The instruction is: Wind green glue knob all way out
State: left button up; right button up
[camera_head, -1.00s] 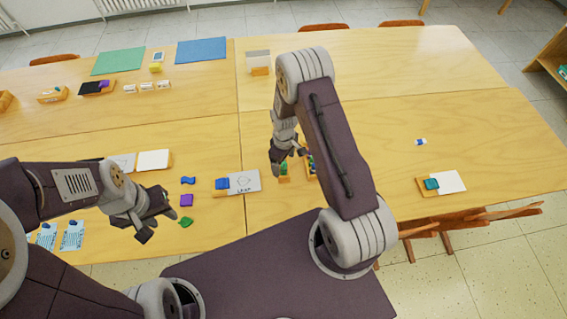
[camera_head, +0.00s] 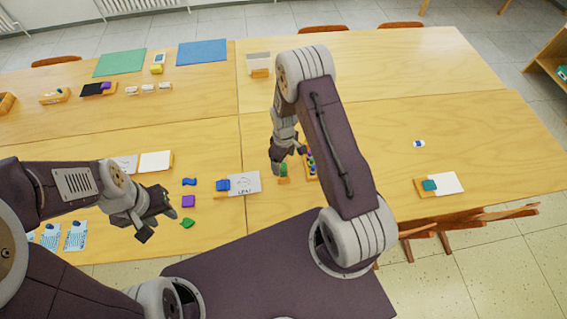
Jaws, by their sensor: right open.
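A small green piece (camera_head: 284,170) on an orange base, probably the green glue knob, shows on the near table just below my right gripper. My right gripper (camera_head: 285,160) is open and points down at it. The fingers partly cover the green piece, and I cannot tell whether they touch it. My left gripper (camera_head: 156,218) is open and empty, above the near edge of the table at the left.
A tray with several small coloured pieces (camera_head: 311,165) stands right of the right gripper, partly behind my arm. Blue (camera_head: 189,182), purple (camera_head: 188,201) and green (camera_head: 187,223) pieces lie beside my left gripper. The table's right side is mostly clear.

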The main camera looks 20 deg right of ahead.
jog(key=shift+r+p, duration=1.35)
jog(key=shift+r, duration=0.6)
jog(key=shift+f, duration=0.15)
jog(key=w+r+t+b, duration=0.2)
jog(key=w+r+b, duration=0.2)
jog(key=r, duration=0.2)
jog(key=s+a+r+t+b, duration=0.1)
jog(key=s+a+r+b, duration=0.15)
jog(key=r, duration=0.35)
jog(key=s+m+g, duration=0.1)
jog(key=s+m, duration=0.6)
jog(key=s, duration=0.8)
jog(key=shift+g+b, duration=0.3)
jog(key=shift+g, duration=0.1)
